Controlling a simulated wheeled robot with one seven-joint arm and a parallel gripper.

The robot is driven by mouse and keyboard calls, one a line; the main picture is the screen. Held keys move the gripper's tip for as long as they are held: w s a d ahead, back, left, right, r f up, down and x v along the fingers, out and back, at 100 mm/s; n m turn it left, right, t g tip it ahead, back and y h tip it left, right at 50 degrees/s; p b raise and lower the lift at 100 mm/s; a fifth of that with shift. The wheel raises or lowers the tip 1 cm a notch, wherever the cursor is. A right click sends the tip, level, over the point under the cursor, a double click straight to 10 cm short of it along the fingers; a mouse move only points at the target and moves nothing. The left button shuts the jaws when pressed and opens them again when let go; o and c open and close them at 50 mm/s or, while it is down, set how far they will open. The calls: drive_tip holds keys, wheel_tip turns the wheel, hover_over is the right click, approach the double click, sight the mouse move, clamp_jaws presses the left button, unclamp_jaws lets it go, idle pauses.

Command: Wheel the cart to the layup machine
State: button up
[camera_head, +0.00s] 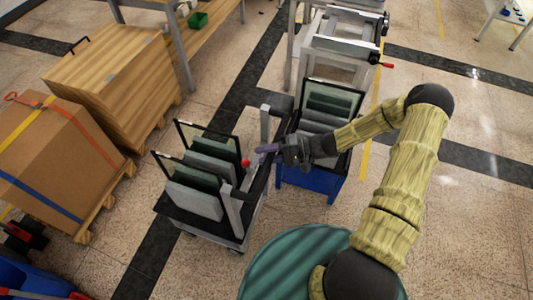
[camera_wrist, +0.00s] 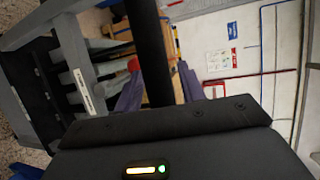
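The cart (camera_head: 231,231) has a dark deck, grey uprights and casters, and carries upright dark panels and grey slabs. My gripper (camera_head: 268,148) is at the cart's right side, by its upper rail, with its purple fingers pointing left. In the wrist view, a black bar (camera_wrist: 150,50) runs between the purple fingers (camera_wrist: 158,92), with one finger on each side. The bar hides part of the gap, so I cannot tell whether the fingers press on it. A grey framed machine (camera_head: 345,45) with a red-tipped handle stands at the back; I cannot tell if it is the layup machine.
A blue-based rack (camera_head: 312,180) with dark panels stands close to the cart's right. A strapped cardboard box (camera_head: 50,165) and a wooden crate (camera_head: 115,80) on pallets line the left. A wooden bench (camera_head: 205,40) is behind. Open floor (camera_head: 470,190) lies on the right.

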clamp_jaws()
drive_tip(key=shift+d, duration=0.15)
